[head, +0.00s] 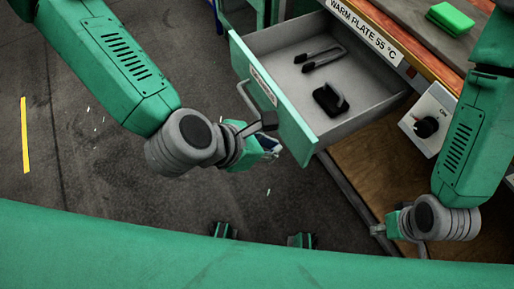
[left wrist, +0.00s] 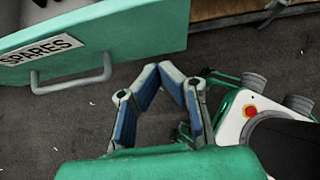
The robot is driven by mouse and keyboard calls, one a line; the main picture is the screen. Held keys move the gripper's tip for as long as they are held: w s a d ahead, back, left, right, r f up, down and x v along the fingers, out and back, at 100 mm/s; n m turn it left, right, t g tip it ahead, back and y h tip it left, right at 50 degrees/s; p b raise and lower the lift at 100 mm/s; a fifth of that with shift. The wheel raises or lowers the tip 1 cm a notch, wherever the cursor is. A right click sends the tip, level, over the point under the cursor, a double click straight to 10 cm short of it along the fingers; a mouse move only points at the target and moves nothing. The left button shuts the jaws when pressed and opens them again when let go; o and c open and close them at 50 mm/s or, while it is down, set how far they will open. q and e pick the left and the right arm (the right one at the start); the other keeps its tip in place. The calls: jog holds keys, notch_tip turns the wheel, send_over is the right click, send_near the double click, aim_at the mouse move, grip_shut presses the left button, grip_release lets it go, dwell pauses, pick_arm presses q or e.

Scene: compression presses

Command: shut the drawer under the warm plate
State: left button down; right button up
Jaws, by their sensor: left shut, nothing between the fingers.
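The drawer (head: 290,128) stands pulled out under the edge labelled WARM PLATE 55 °C (head: 362,30). Its green front has a grey bar handle (head: 246,97). In the left wrist view the drawer front (left wrist: 150,30) carries a SPARES label, with the handle (left wrist: 72,84) below it. My left gripper (head: 272,146) is beside the outer face of the drawer front, partly hidden by my wrist. In the left wrist view its fingers (left wrist: 163,72) are closed together and empty, apart from the handle. My right gripper (head: 379,230) is low at the right, its fingers mostly hidden.
Inside the drawer lie a black-tipped tool (head: 322,56) and a black block-like item (head: 330,100). A switch box with a black knob (head: 428,124) is right of the drawer. Floor in front is open.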

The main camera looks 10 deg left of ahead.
aim_at(298, 139)
pick_arm(q)
jog(key=shift+w+d+f, duration=0.15)
jog(key=shift+w+d, duration=0.55)
jog(key=shift+d, duration=0.25)
jog(key=shift+w+d+f, duration=0.1)
jog(key=shift+w+d, duration=0.55)
jog(key=shift+d, duration=0.3)
pick_arm(e)
jog(key=shift+f, duration=0.4)
